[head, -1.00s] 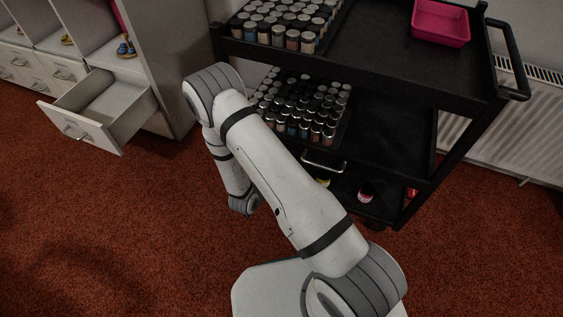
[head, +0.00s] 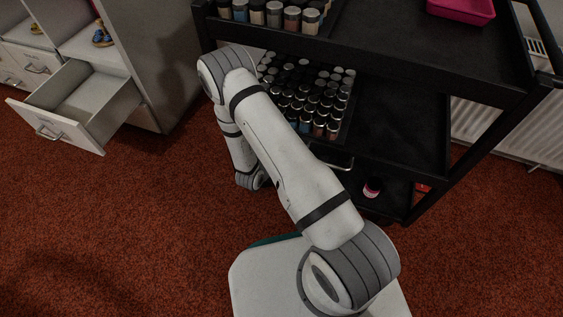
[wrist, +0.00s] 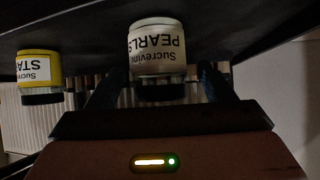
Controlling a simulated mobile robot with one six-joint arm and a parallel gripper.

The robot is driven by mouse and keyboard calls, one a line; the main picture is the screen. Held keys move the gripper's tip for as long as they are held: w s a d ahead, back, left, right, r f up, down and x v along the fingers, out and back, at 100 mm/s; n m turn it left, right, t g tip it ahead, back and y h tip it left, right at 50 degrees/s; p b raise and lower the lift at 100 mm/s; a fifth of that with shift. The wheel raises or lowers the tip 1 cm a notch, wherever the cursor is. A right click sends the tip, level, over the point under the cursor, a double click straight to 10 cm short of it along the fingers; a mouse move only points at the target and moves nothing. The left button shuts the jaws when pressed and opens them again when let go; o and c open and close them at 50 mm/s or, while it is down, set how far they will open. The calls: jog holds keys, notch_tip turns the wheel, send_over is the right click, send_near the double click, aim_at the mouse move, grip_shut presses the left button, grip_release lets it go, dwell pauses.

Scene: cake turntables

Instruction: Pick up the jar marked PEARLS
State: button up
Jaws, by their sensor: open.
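The jar marked PEARLS (wrist: 157,42) shows in the wrist view, white-labelled with a dark lid. Its lettering is upside down in this picture, and its base meets the dark shelf at the top. My gripper (wrist: 159,76) is open, with one dark finger on each side of the jar's lid end. I cannot tell whether the fingers touch it. A yellow jar marked "STA…" (wrist: 40,68) stands to the left. In the head view my arm hides the gripper, and the PEARLS jar cannot be made out.
The black cart (head: 400,140) stands ahead, its middle shelf holding several packed jars (head: 318,100). A pink jar (head: 372,188) is on the bottom shelf. A pink tray (head: 462,10) sits on top. An open drawer (head: 60,128) juts out at left. Carpet (head: 130,230) is clear.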

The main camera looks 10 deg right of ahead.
jog(key=shift+w+d+f, duration=0.2)
jog(key=shift+w+d, duration=0.05)
jog(key=c, duration=1.1)
jog(key=shift+r, duration=0.15)
